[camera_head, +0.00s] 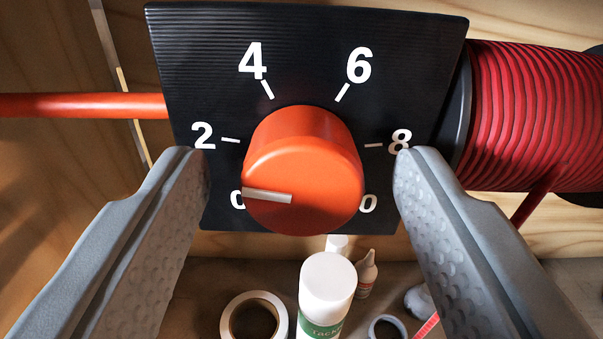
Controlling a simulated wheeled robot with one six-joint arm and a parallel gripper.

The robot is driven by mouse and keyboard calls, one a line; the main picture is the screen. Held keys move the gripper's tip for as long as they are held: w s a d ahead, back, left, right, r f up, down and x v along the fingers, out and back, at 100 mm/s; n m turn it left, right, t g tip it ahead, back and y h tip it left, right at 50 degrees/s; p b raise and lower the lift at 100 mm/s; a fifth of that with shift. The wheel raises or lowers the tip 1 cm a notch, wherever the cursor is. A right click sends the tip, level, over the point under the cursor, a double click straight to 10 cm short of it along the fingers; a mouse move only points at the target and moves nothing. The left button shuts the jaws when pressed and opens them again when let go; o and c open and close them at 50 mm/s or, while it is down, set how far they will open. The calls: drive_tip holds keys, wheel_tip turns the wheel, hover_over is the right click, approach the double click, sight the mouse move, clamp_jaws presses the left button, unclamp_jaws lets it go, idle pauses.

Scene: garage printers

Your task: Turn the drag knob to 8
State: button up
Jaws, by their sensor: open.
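The orange drag knob (305,165) sits on a black ribbed dial plate (310,50). White marks around it read 0, 2, 4, 6, 8 and a partly hidden number ending in 0 at lower right. The knob's pale pointer line (267,195) points left, at the 0. My gripper (302,165) is open, with one grey finger on each side of the knob. There is a gap between each finger and the knob. The left fingertip is just under the 2 and the right one just under the 8.
A spool of red filament (535,115) is at the right, and an orange rod (80,105) runs in from the left. Below stand a white bottle with a green label (326,290), a roll of tape (233,325) and a small bottle (366,275).

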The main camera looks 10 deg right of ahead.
drive_tip(key=shift+c, duration=0.5)
drive_tip(key=c, duration=0.9)
